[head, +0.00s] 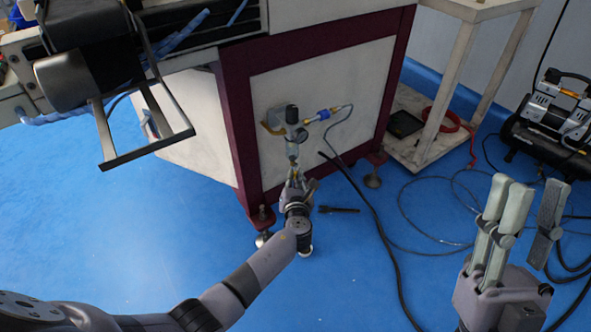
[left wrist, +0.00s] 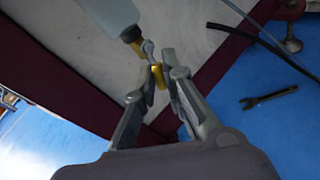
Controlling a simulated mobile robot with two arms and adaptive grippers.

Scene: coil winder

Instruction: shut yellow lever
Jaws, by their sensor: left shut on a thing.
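The yellow lever (left wrist: 160,77) sits between the fingertips of my left gripper (left wrist: 155,84) in the left wrist view. It hangs by a metal fitting below a pale bowl (left wrist: 108,14) with a brass-coloured end. In the head view my left gripper (head: 295,178) is at the lower end of the air unit (head: 292,128) on the machine's side panel, shut on the lever. The fingers mostly hide the lever there. My right gripper (head: 522,215) is at the right of the head view, with its fingers apart and nothing between them.
The machine's pale panel (head: 320,80) has a dark red frame. A blue and yellow connector (head: 322,115) joins a hose. A wrench (head: 338,209) lies on the blue floor. Black hoses (head: 382,235) cross the floor. A compressor (head: 555,120) and a white stand (head: 455,75) are at the right.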

